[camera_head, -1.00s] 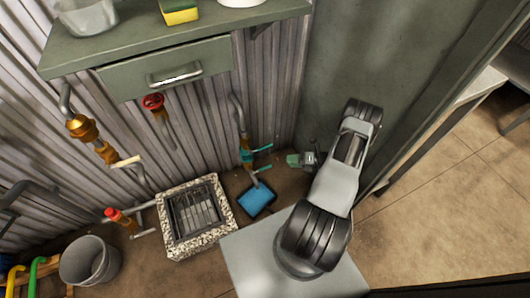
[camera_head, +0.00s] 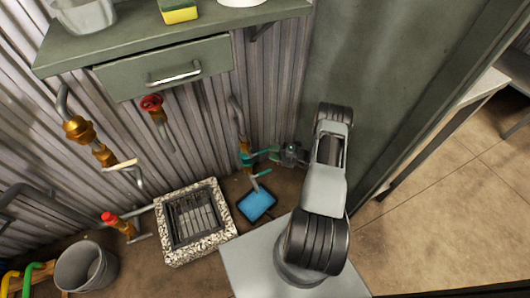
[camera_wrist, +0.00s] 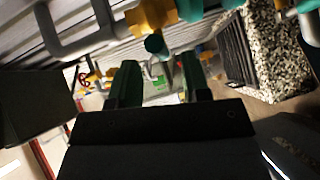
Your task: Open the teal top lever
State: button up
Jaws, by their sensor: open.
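The teal valve (camera_head: 246,158) sits on a vertical pipe at the corrugated wall, with the teal top lever (camera_head: 258,153) pointing right and a lower teal lever (camera_head: 263,171) below it. My gripper (camera_head: 275,152) is at the right end of the top lever, its green fingers overlapping the lever's tip in the head view. In the wrist view my gripper (camera_wrist: 160,72) is open, and a round teal end (camera_wrist: 155,44), seemingly the top lever's, shows ahead between the fingers. I cannot tell whether they touch.
A blue tray (camera_head: 257,204) lies below the valve, beside a stone-rimmed drain (camera_head: 167,250). A red-wheel valve (camera_head: 152,103) and a brass pipe (camera_head: 80,130) are further left. A green drawer counter (camera_head: 165,68) overhangs above. A grey panel (camera_head: 350,60) stands right.

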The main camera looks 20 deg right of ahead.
aim_at(265, 150)
jog(key=shift+x, duration=2.15)
grip_shut()
